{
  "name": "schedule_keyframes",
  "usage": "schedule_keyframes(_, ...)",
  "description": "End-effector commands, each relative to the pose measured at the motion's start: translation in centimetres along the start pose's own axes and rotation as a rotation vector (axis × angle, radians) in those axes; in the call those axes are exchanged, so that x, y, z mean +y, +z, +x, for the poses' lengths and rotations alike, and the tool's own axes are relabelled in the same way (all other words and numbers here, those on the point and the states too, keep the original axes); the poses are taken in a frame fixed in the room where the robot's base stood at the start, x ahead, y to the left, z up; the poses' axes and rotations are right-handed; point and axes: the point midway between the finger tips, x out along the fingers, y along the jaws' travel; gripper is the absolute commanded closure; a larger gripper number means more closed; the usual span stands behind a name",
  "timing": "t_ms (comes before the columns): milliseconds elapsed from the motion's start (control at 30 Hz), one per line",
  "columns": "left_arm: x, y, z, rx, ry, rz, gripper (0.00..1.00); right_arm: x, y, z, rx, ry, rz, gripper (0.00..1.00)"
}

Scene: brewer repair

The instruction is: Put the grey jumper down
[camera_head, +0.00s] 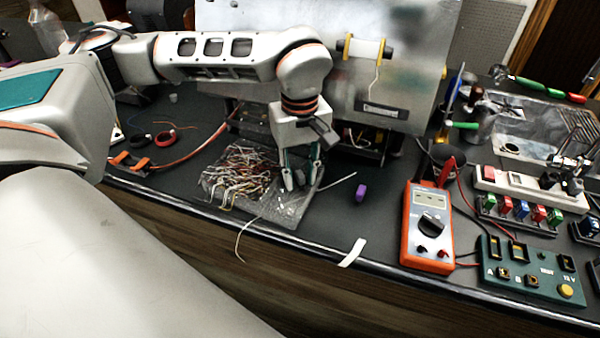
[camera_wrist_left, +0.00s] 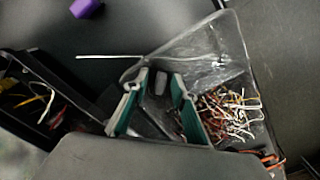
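My left gripper (camera_head: 301,183) reaches down over the right part of a clear plastic tray (camera_head: 287,212) that holds a tangle of wires. In the left wrist view its two green-backed fingers (camera_wrist_left: 160,80) stand apart. A small grey piece (camera_wrist_left: 161,84), which looks like the grey jumper, shows between the fingertips with gaps on both sides. I cannot tell whether it rests on the tray or a little above it. In the head view the fingers largely hide it. My right gripper is in neither view.
The wire tangle (camera_head: 240,172) lies left of the gripper. An orange multimeter (camera_head: 428,225) and a green test board (camera_head: 530,268) stand farther right. The opened brewer (camera_head: 400,75) is behind.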

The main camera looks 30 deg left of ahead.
Motion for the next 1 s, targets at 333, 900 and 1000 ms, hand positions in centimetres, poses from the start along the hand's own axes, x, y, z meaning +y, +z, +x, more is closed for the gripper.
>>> schedule_keyframes(333, 0.1, 0.0, -1.1, 0.001, 0.002, -0.001, 0.74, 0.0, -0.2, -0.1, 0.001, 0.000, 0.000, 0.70)
schedule_keyframes(900, 0.1, 0.0, -11.2, 0.001, 0.001, -0.001, 0.74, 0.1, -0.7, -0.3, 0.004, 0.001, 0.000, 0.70)
schedule_keyframes(1000, 0.0, 0.0, -12.0, 0.001, 0.001, -0.001, 0.74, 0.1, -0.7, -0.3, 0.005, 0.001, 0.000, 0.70)
